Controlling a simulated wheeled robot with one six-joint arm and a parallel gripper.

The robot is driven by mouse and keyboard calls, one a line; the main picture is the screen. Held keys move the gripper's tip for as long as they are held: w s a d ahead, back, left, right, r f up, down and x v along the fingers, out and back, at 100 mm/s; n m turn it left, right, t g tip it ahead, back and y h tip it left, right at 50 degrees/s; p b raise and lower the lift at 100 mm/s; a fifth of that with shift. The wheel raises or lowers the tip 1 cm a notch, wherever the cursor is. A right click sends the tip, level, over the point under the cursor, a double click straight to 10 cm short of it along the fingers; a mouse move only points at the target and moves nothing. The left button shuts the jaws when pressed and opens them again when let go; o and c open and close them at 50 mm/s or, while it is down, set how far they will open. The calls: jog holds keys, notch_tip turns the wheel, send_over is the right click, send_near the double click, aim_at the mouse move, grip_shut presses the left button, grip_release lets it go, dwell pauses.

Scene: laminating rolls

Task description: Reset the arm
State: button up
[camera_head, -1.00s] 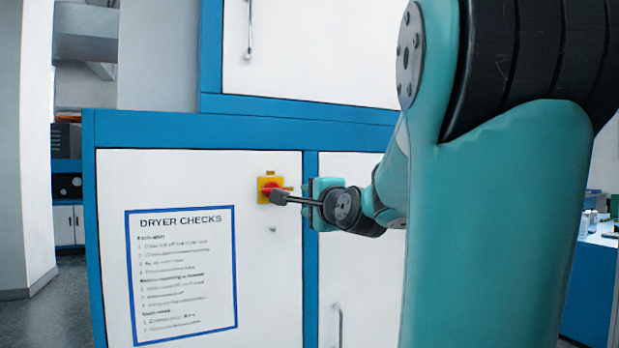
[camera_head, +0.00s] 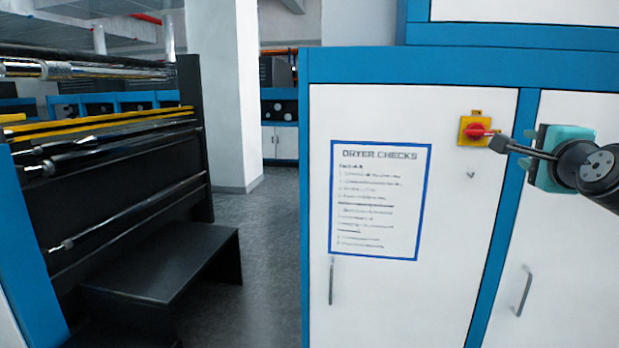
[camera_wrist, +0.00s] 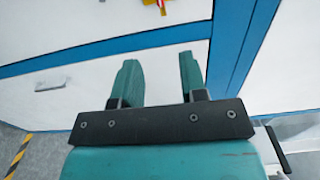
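My gripper (camera_wrist: 159,75) shows in the wrist view with two teal fingers apart and nothing between them. It points toward the white, blue-framed cabinet front. In the head view only the teal body of my gripper (camera_head: 563,160) shows at the right edge, in front of the cabinet (camera_head: 400,110); its fingertips are hidden there. A dark rod with a small block on my wrist reaches left, close to the red knob in the picture. The red knob on its yellow plate (camera_head: 470,130) is on the cabinet; its plate also shows at the top of the wrist view (camera_wrist: 158,3).
A "DRYER CHECKS" notice (camera_head: 378,200) is on the cabinet door. Door handles (camera_head: 523,292) stick out lower down. At the left stands a black roller machine (camera_head: 110,165) with a dark step (camera_head: 165,265). Clear floor (camera_head: 262,260) lies between the machine and the cabinet.

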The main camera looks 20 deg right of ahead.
jog(key=w+a+f+n+g+y, duration=0.1)
jog(key=w+a+f+n+y, duration=0.15)
jog(key=a+n+y, duration=0.4)
jog(key=w+a+f+n+g+y, duration=0.1)
jog(key=a+f+n+g+y, duration=0.2)
jog(key=a, duration=0.6)
jog(key=w+a+f+n+y, duration=0.25)
jog(key=a+f+n, duration=0.2)
jog(key=a, duration=0.35)
jog(key=s+a+f+n+g+y, duration=0.1)
jog(key=s+a+f+n+g, duration=0.2)
jog(key=s+a+n+g, duration=0.2)
jog(key=s+a+f+n+g, duration=0.3)
jog(key=s+a+n+g, duration=0.3)
jog(key=s+a+n, duration=0.5)
jog(key=shift+s+f+n+y, duration=0.25)
jog(key=shift+s+n+y, duration=0.15)
jog(key=shift+s+n, duration=0.35)
jog(key=shift+w, duration=0.1)
